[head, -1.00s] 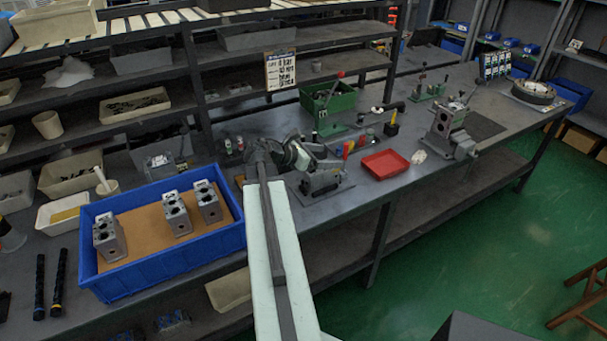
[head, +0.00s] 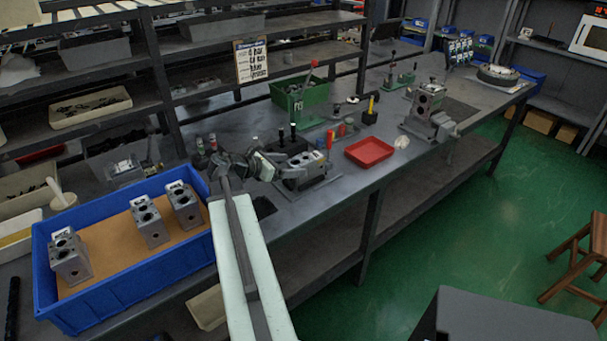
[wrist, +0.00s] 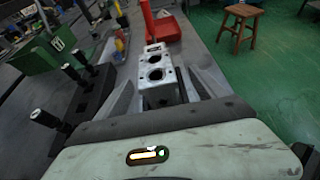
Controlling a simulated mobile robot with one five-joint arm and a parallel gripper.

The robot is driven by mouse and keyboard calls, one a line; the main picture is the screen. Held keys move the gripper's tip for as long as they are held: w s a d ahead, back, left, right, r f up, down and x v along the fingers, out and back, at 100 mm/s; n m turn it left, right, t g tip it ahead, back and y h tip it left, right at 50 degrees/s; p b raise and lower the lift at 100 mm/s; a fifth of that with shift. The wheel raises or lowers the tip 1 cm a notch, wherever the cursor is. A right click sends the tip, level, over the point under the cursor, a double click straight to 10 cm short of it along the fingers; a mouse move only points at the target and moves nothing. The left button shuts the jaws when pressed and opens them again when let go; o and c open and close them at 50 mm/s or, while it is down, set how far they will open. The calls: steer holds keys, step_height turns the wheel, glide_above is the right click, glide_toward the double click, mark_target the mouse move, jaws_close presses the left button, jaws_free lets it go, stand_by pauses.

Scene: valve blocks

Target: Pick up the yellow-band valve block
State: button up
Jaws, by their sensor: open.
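A grey valve block (head: 312,163) stands on the bench, just right of my gripper (head: 268,166) in the head view. In the wrist view the same block (wrist: 157,72) shows its top with dark round holes, between my open gripper fingers (wrist: 166,90). I cannot tell whether the fingers touch it. No yellow band can be made out on it. Three more grey valve blocks (head: 150,222) stand in the blue bin (head: 125,290) at the left, their bands not readable. Another grey block (head: 428,100) is at the vise on the right.
A dark rack with black-knobbed levers (wrist: 85,90) stands close left of my gripper. A red tray (head: 369,151) and a green bin (head: 300,97) are nearby on the bench. A sign (head: 251,60) hangs on the shelf. A wooden stool (head: 580,255) stands on the green floor.

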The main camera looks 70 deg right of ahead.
mark_target(306, 162)
steer(key=b+x, duration=0.1)
steer(key=x, duration=0.1)
steer(key=shift+s+d+f, duration=0.1)
steer(key=shift+d, duration=0.1)
steer(key=b+x, duration=0.2)
steer(key=x, duration=0.3)
steer(key=shift+d, duration=0.35)
jaws_close()
